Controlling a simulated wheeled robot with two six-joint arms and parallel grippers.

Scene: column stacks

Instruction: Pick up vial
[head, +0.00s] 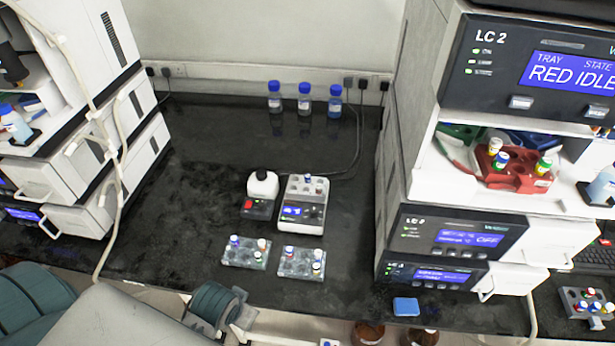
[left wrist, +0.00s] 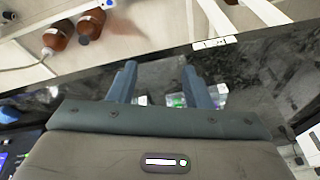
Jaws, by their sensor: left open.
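Several small capped vials are in the head view. A blue-capped vial (head: 234,241) and others stand in the left clear rack (head: 245,262) on the bench. More vials stand in the heater block (head: 299,216) and in the red tray (head: 470,172) of the LC 2 unit. My left gripper (left wrist: 160,70) is open and empty in the left wrist view, with blurred rack shapes (left wrist: 176,101) beyond its fingers. My right gripper is not in view.
A white-topped mixer (head: 262,188) stands left of the heater block. Three blue-capped bottles (head: 304,101) stand at the back. Instrument stacks flank the bench on both sides. A blue block (head: 406,307) lies by the front edge. A grey vial rack (head: 587,305) is far right.

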